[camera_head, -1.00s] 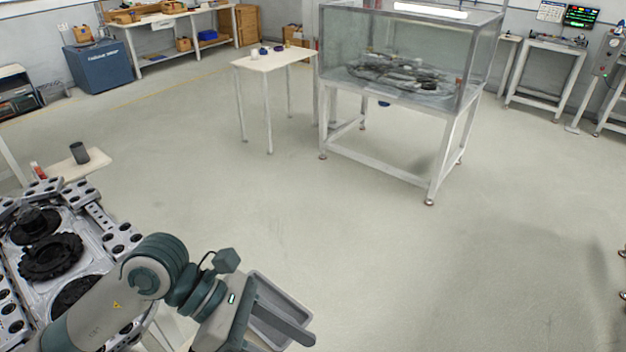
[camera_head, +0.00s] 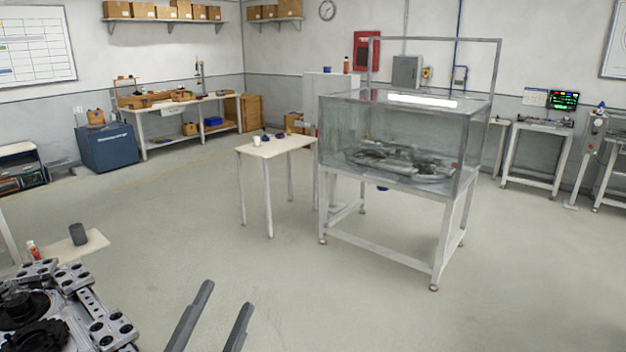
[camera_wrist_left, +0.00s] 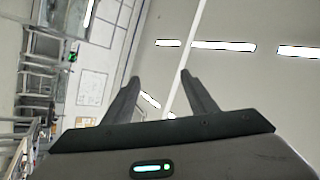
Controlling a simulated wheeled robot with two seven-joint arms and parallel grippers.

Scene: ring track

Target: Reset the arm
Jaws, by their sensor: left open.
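My left gripper (camera_head: 222,318) shows at the bottom of the head view as two grey fingers, apart and pointing up, with nothing between them. Its open fingers also show in the left wrist view (camera_wrist_left: 158,82), with the wall and ceiling lights behind them. The rest of the left arm is below the head view's edge. My right gripper is in neither view.
A fixture with black gears (camera_head: 40,318) is at the lower left, beside a small shelf with a dark cup (camera_head: 78,234). A glass tank on a white stand (camera_head: 395,140) and a small white table (camera_head: 275,147) stand ahead. The floor between is clear.

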